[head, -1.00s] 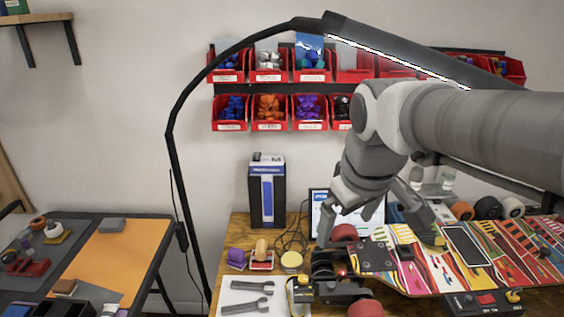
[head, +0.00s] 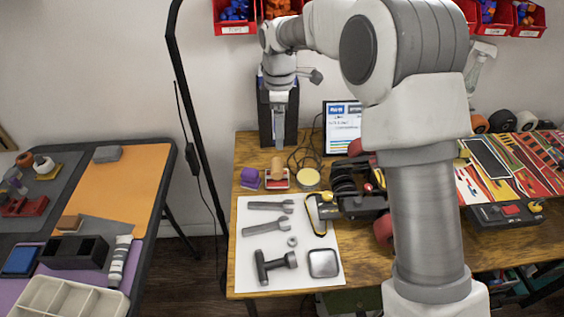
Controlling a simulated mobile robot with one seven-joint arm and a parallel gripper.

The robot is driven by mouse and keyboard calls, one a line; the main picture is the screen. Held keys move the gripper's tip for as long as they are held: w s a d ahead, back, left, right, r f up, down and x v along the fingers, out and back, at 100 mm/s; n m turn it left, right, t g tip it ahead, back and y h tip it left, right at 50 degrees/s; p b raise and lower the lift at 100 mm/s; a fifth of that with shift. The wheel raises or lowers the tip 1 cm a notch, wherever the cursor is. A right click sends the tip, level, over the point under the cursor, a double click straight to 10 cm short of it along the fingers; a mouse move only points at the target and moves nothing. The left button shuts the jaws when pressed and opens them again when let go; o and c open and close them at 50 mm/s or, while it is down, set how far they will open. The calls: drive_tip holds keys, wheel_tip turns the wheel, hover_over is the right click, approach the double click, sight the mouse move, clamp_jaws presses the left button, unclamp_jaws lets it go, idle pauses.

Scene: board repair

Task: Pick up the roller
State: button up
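What looks like the roller (head: 278,168), a tan rounded piece, rests on a small red and white tray (head: 283,187) near the back left of the wooden workbench (head: 250,151). I cannot make out its full shape. My gripper (head: 279,146) points down in front of the dark box, above and behind the tan piece in the picture, and does not appear to touch it. It shows edge-on, so I cannot tell whether the fingers are apart. Nothing visible hangs from it.
A purple block (head: 250,178) and a yellow disc (head: 307,179) flank the tray. A dark box (head: 291,126) and a screen (head: 342,126) stand behind. Wrenches and a T-shaped tool (head: 275,265) lie on a white mat (head: 252,220). A skateboard truck (head: 350,205) is at right.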

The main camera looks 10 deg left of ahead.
sight(277, 164)
drive_tip(key=shift+n, duration=0.3)
drive_tip(key=f, duration=0.4)
drive_tip(key=f+b, duration=0.1)
drive_tip(key=f, duration=0.4)
drive_tip(key=a+f+b, duration=0.1)
drive_tip(key=f, duration=0.4)
drive_tip(key=shift+w, duration=0.35)
drive_tip(key=shift+w+f+b, duration=0.15)
drive_tip(key=shift+f+b, duration=0.1)
drive_tip(key=shift+f, duration=1.05)
drive_tip(key=shift+w+f+b, duration=0.1)
drive_tip(key=shift+f+b, duration=0.1)
drive_tip(key=shift+f, duration=1.05)
drive_tip(key=c, duration=1.2)
drive_tip(key=shift+r, duration=0.15)
wheel_tip(277, 164, up, 4)
drive_tip(key=shift+f+p, duration=0.1)
drive_tip(key=shift+p, duration=0.3)
drive_tip(key=d+r+p, duration=0.1)
drive_tip(key=d+r, duration=0.6)
drive_tip(key=d, duration=0.4)
drive_tip(key=shift+w+d, duration=0.3)
drive_tip(key=shift+d, duration=0.05)
